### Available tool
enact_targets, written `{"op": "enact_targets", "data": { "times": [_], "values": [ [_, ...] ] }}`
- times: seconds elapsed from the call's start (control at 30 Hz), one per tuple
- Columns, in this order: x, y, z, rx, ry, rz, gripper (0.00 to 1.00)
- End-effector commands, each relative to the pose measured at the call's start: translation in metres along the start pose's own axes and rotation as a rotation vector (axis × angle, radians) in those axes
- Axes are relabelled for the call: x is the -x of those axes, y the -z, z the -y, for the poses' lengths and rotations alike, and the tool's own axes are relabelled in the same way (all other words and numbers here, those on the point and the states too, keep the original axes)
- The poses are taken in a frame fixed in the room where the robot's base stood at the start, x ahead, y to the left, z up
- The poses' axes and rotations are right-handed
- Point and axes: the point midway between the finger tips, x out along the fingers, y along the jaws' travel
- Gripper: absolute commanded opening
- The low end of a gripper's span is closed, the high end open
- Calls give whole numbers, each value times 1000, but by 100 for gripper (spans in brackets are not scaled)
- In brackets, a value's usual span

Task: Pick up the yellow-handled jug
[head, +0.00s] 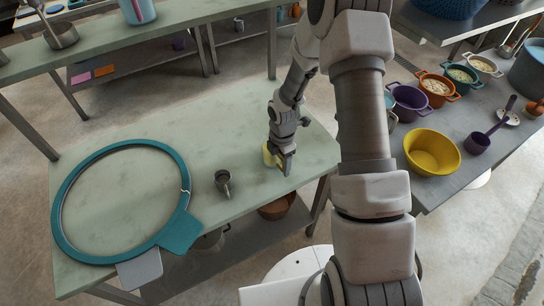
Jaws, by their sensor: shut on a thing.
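The yellow-handled jug (268,156) is on or just above the pale green table, near its right edge. Only a small pale yellow part of it shows, left of my gripper. My gripper (284,165) points down at the jug and is shut on it. The gripper and my arm hide most of the jug, so I cannot tell whether its base touches the table.
A small dark metal cup (223,182) stands left of the gripper. A large teal ring (62,205) lies on the table's left. A yellow bowl (431,152) and several colored pots stand on the right table (455,195).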

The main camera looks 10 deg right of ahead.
Motion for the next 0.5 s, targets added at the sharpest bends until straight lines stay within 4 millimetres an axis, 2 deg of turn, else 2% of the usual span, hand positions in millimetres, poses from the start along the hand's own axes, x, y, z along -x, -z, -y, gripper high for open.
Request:
{"op": "enact_targets", "data": {
  "times": [0.5],
  "values": [
    [6, 0, 0, -1, -2, 0, 0]
  ]
}}
